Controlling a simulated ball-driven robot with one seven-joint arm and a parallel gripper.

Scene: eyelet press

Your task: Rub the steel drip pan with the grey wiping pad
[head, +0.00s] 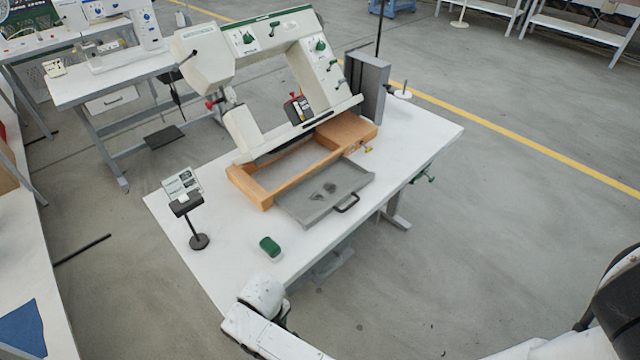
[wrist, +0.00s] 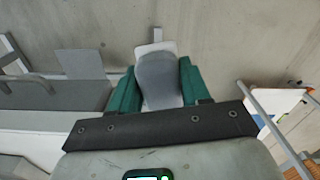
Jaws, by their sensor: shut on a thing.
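The steel drip pan (head: 325,192) lies on the white table, pulled out in front of the orange machine base. It has dark smudges on its floor and a dark handle at its front right. In the wrist view, a grey pan-like surface (wrist: 60,96) shows at the left. My gripper (wrist: 157,75) has two green fingers shut on the grey wiping pad (wrist: 158,88), which has a pale part behind it. The pad is seen against the floor, apart from the pan. In the head view my arm's end is at the table's front edge; its fingers and the pad are hidden.
A green block (head: 270,246) lies on the white table (head: 235,275) near the front. A small black stand (head: 199,240) with a card is at the left. The white press (head: 265,60) rises behind the pan.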

